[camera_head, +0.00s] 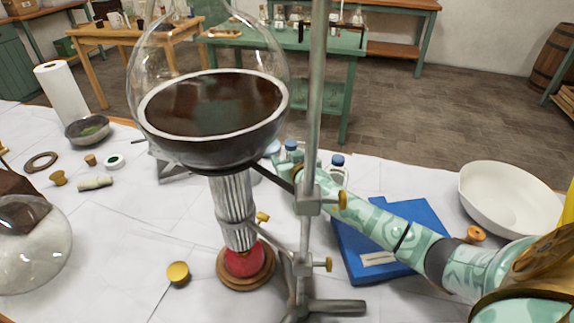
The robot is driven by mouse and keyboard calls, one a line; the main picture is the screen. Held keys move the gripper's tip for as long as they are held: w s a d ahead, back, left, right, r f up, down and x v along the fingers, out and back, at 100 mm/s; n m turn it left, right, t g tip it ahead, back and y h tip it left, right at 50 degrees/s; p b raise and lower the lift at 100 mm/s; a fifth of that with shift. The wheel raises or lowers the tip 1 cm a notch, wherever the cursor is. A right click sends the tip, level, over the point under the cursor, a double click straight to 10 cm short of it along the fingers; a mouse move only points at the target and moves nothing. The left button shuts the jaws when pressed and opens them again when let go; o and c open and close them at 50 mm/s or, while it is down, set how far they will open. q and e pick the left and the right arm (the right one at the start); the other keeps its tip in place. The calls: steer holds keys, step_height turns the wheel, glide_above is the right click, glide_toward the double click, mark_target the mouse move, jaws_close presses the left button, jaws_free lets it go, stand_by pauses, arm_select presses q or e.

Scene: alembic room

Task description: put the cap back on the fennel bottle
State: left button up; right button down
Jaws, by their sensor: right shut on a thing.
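My right arm comes in from the right, behind the metal stand's rod. Its gripper (288,166) is shut at a blue cap (291,145), partly hidden by the glass vessel and the stand. I cannot tell whether a bottle is under this cap. A small clear bottle with a blue cap on it (337,161) stands just right of the gripper, behind my forearm. No label can be read, so I cannot tell which bottle is fennel. My left gripper is not in view.
A large glass vessel with dark contents (212,105) and a metal stand (315,110) block the middle. A blue book (352,240) lies under my right forearm. A white bowl (510,200) is at right. Corks and a metal bowl (88,130) are at left.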

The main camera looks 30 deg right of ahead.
steer(key=shift+f, duration=0.65)
steer(key=shift+r, duration=0.25)
steer(key=shift+c, duration=2)
jaws_free()
steer(key=shift+f, duration=0.15)
arm_select(q)
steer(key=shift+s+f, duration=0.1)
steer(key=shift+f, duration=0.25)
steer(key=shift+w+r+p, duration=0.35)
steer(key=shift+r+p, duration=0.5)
steer(key=shift+p, duration=0.1)
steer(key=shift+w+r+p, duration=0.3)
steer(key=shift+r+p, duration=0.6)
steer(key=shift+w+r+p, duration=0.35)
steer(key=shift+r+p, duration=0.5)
steer(key=shift+p, duration=0.1)
arm_select(e)
steer(key=v, duration=1.2)
